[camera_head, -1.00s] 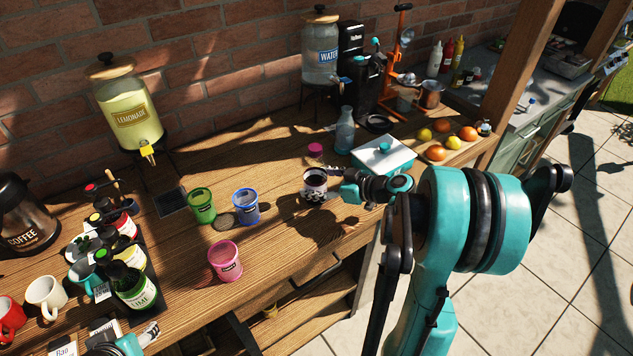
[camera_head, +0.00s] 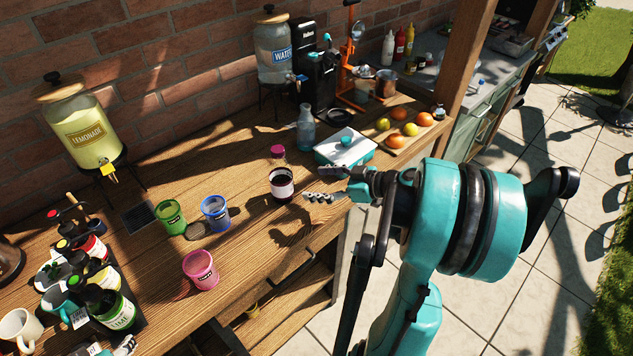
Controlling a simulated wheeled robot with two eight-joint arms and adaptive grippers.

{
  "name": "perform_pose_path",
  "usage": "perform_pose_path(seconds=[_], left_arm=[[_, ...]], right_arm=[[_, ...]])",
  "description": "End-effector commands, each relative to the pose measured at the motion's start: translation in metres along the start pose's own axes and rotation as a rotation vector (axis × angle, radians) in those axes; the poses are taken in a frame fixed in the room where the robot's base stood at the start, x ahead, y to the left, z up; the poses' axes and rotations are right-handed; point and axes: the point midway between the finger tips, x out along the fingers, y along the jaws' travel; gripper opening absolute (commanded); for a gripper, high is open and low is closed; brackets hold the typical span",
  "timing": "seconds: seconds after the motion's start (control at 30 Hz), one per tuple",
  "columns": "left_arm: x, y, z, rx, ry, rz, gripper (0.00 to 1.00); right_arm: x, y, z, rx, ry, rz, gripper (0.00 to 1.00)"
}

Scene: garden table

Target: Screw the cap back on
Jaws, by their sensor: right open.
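A dark-filled container (camera_head: 282,186) with a pale label stands on the wooden table, right of the cups. A pink cap (camera_head: 278,151) shows just above and behind it, over a clear part. I cannot tell whether the cap and clear part belong to this container or to another behind it. My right gripper (camera_head: 318,184) is open and empty, its fingers spread just right of the container and apart from it in the picture. My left gripper (camera_head: 124,346) shows only partly at the bottom left edge, by the bottles; its jaws are unclear.
Green (camera_head: 171,217), blue (camera_head: 215,212) and pink (camera_head: 201,270) cups stand left of the container. A glass carafe (camera_head: 305,128) and a white-and-teal box (camera_head: 345,148) stand behind my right gripper. Several bottles crowd the left. The table's front edge is close by.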

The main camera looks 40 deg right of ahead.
Motion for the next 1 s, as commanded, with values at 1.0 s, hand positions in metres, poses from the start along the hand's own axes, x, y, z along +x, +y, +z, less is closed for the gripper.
perform_pose_path(seconds=[1.0], left_arm=[[0.000,0.000,0.000,0.000,0.000,0.000,0.53]], right_arm=[[0.025,-0.217,0.007,0.301,-0.587,0.316,0.74]])
